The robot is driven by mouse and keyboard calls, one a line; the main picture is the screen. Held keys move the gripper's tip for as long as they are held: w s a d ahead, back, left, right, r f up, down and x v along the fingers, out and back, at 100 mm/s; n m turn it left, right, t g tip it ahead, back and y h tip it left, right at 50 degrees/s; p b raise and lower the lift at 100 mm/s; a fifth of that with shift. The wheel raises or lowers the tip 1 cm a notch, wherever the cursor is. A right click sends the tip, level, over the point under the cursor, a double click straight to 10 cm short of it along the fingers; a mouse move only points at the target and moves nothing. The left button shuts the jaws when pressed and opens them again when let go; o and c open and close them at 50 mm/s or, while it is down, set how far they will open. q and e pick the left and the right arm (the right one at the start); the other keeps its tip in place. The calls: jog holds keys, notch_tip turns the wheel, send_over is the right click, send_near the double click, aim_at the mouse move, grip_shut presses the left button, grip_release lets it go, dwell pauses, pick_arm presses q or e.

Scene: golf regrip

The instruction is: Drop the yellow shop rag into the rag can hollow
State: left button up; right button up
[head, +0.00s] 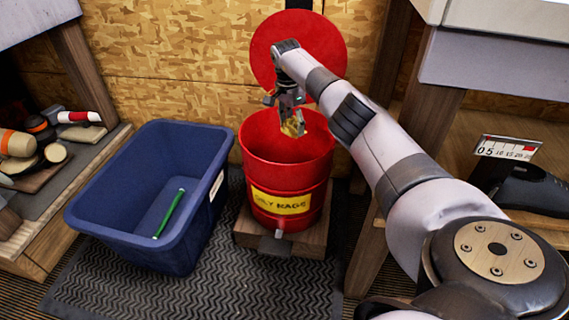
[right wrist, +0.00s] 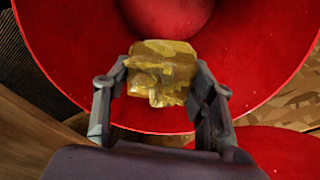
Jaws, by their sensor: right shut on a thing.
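The yellow shop rag (head: 292,128) is crumpled in my right gripper (head: 291,112), which is shut on it. In the right wrist view the rag (right wrist: 161,72) sits between the two fingers of the right gripper (right wrist: 160,92), with the red hollow behind it. The red rag can (head: 287,180) has a yellow label, and its round lid (head: 297,45) stands open behind it. The gripper and rag are over the can's open mouth, near its rim height. I cannot tell exactly how deep the rag hangs. My left gripper is not in view.
A blue bin (head: 150,195) with a green stick (head: 169,213) in it stands left of the can. The can rests on a wooden base (head: 254,235). Cluttered shelving is at the left; a bench with a dark shoe-like object (head: 528,187) is at the right.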

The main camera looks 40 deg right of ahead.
jog(key=o, duration=1.1)
jog(key=r, duration=0.4)
jog(key=a+r, duration=0.1)
jog(key=r, duration=0.6)
jog(key=shift+w+a+r, duration=0.1)
jog(key=shift+a+r, duration=0.15)
jog(key=shift+r, duration=0.15)
